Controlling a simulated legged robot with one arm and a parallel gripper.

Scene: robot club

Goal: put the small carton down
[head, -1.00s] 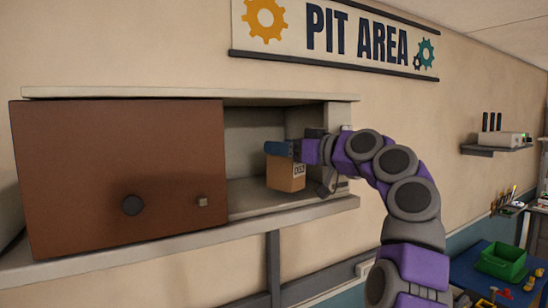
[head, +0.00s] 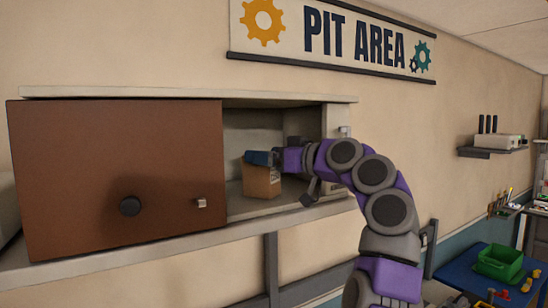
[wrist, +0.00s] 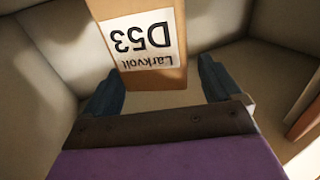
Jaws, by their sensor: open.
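The small carton (head: 262,183) is a tan box inside the open right part of the wall cabinet (head: 300,208). It appears to stand upright on the cabinet floor, just behind the brown door's edge. My gripper (head: 260,158) is at the carton's upper part, reaching in from the right. In the wrist view the carton (wrist: 150,78) shows a white label with "D53" and "Larkvolt" upside down. The two blue fingers of my gripper (wrist: 158,85) are spread, one on each side of the carton's near end, with gaps visible on both sides.
A brown door (head: 110,170) with a dark knob covers the cabinet's left part. The cabinet's right side wall (head: 336,122) is close to my arm. A small wall shelf (head: 492,152) and a green bin (head: 499,262) on a blue surface are at the right.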

